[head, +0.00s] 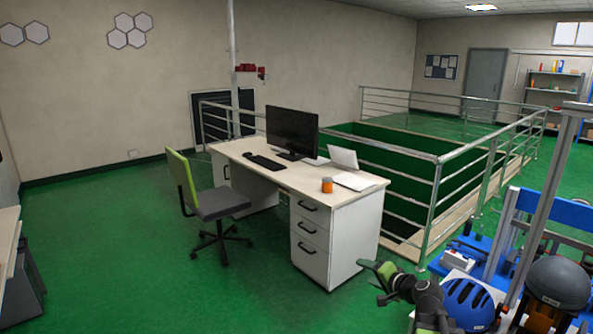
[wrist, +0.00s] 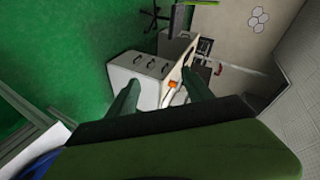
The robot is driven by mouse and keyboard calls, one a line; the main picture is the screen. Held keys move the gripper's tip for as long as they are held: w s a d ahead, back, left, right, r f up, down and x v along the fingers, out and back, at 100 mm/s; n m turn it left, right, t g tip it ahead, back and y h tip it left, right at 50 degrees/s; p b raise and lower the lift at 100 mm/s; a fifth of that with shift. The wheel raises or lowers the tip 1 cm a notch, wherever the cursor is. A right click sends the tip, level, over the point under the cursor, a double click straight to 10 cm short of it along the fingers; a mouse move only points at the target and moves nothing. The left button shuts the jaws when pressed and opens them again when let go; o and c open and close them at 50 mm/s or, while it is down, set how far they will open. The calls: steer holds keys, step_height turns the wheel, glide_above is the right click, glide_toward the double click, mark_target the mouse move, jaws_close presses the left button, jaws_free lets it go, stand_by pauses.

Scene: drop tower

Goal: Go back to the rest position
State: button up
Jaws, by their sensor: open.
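My gripper (head: 380,278) is at the lower right of the head view, in front of and to the right of the white desk. In the wrist view my gripper (wrist: 158,88) shows two dark green fingers spread apart, with nothing between them up close. The desk's drawer unit shows far beyond the fingers in that view. My arm is partly cut off by the bottom of the head view.
The desk (head: 345,196) holds a monitor (head: 292,130), a keyboard, papers and an orange cup (head: 327,185). A green-backed chair (head: 220,205) stands left of it. Railings (head: 437,190) enclose a floor opening behind. Blue (head: 468,303) and grey (head: 558,282) helmets are at right.

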steer(key=s+a+f+n+g, duration=0.4)
steer(key=s+a+f, duration=0.1)
steer(key=a, duration=0.5)
steer(key=s+a+f+n+g, duration=0.4)
steer(key=a+f, duration=0.1)
steer(key=a, duration=0.4)
steer(key=s+d+f+n+g+h, duration=0.1)
steer(key=s+d+f+g+h, duration=0.2)
steer(key=s+d, duration=0.6)
steer(key=shift+s+f+g+h, duration=0.25)
steer(key=shift+g+h, duration=0.35)
steer(key=shift+h, duration=0.4)
